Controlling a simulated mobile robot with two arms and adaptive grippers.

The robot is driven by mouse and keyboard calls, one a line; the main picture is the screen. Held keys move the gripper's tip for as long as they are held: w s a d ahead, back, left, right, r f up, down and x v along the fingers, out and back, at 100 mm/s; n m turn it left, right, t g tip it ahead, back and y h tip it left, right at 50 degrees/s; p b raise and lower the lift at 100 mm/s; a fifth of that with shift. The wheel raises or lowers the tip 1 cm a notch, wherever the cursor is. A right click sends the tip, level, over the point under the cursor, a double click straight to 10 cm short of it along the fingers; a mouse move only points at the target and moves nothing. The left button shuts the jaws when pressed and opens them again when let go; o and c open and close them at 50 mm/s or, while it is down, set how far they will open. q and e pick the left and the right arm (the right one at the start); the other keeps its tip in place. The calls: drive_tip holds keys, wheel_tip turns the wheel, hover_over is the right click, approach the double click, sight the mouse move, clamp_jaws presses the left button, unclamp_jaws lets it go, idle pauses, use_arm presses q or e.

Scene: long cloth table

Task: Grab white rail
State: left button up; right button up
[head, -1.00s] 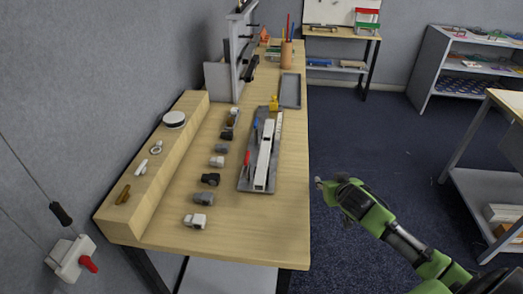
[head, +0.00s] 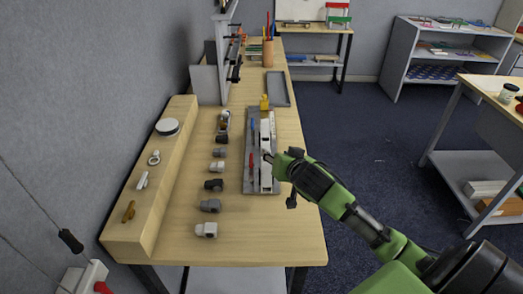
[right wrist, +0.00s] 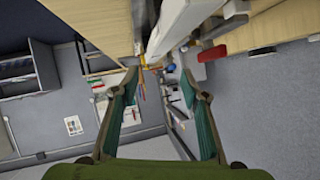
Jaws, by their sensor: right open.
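The white rail (head: 266,179) is a long white bar lying lengthwise on a grey tray (head: 249,185) on the wooden table. My right gripper (head: 270,158) reaches in from the right, at the rail's right side near its nearer half. In the right wrist view, the two fingers (right wrist: 160,76) are spread with nothing between them, and the rail (right wrist: 185,22) shows large just beyond them at the top. Whether a finger touches the rail I cannot tell. My left gripper is out of view.
A red-handled tool (head: 252,163) and a blue one (head: 251,127) lie left of the rail. Several small grey and black parts stand in a row further left, beside a wooden block (head: 160,190). A yellow item (head: 264,102) and an empty grey tray (head: 278,88) are behind.

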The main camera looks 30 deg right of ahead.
sight(268, 148)
drive_tip(key=x, duration=0.5)
drive_tip(key=shift+d, duration=0.25)
drive_tip(key=shift+w+f+p, duration=0.2)
drive_tip(key=shift+w+p, duration=0.1)
drive_tip(key=shift+w, duration=0.1)
drive_tip(key=shift+w+d, duration=0.1)
drive_tip(key=shift+w, duration=0.05)
drive_tip(key=shift+w+d+f+p, duration=0.2)
drive_tip(key=shift+w+p, duration=0.1)
drive_tip(key=shift+p, duration=0.05)
drive_tip(key=x, duration=0.3)
drive_tip(key=shift+f+p, duration=0.2)
drive_tip(key=shift+p, duration=0.15)
drive_tip(key=shift+w+d+f, duration=0.1)
drive_tip(key=shift+w+f, duration=0.1)
drive_tip(key=shift+w, duration=0.1)
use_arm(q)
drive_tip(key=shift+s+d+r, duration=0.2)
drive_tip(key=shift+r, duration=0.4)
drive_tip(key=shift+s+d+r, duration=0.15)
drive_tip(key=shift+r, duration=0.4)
use_arm(e)
drive_tip(key=shift+c, duration=0.4)
